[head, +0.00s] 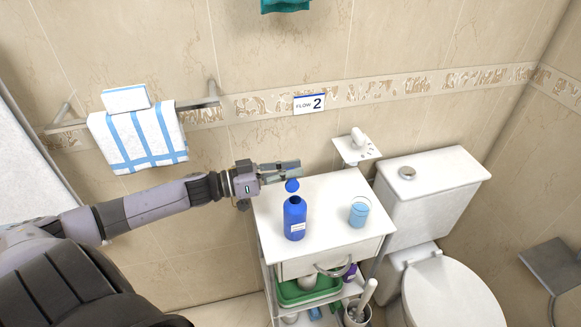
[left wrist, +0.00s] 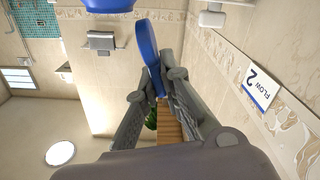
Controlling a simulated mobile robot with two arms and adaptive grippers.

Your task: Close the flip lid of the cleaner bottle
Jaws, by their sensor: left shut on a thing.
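The blue cleaner bottle (head: 295,220) stands upright on the white cabinet top, with a white label low on its front. Its round blue flip lid (head: 292,186) is raised above the bottle's neck. My left gripper (head: 284,171) reaches in from the left at the back of the bottle and is shut on the lid. In the left wrist view the lid (left wrist: 149,45) stands edge-on between the fingertips, and a bit of the blue bottle (left wrist: 108,5) shows at the top edge. The lid's hinge is hidden. My right gripper is out of view.
A clear cup of blue liquid (head: 359,211) stands on the cabinet top (head: 330,190), right of the bottle. A small wall shelf (head: 357,149) is behind it. The toilet (head: 430,190) is to the right. A towel rail with a striped towel (head: 138,139) is at the left.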

